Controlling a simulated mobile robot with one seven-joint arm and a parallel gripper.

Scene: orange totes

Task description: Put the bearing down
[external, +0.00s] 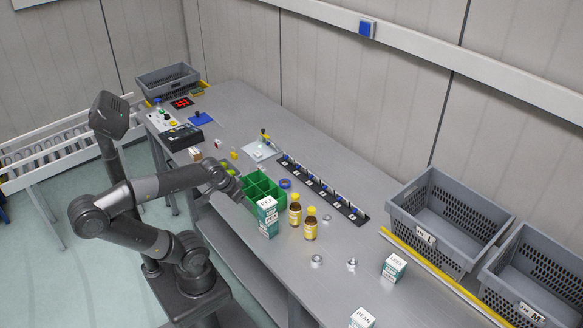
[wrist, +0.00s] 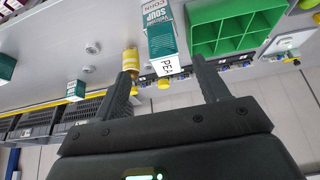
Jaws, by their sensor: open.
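A metal ring that looks like the bearing (external: 316,260) lies on the grey table in front of the two yellow-capped bottles. A second, smaller ring (external: 326,218) lies behind them; I cannot tell for sure which is the bearing. My gripper (external: 232,190) is by the near left side of the green divided bin, apart from the rings. In the wrist view my gripper (wrist: 163,68) is open, with nothing visibly held between its fingers.
A black strip (external: 325,190) runs behind. Another metal part (external: 352,263) and a LEEK box (external: 394,267) stand right. Grey totes (external: 425,243) line the right end.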

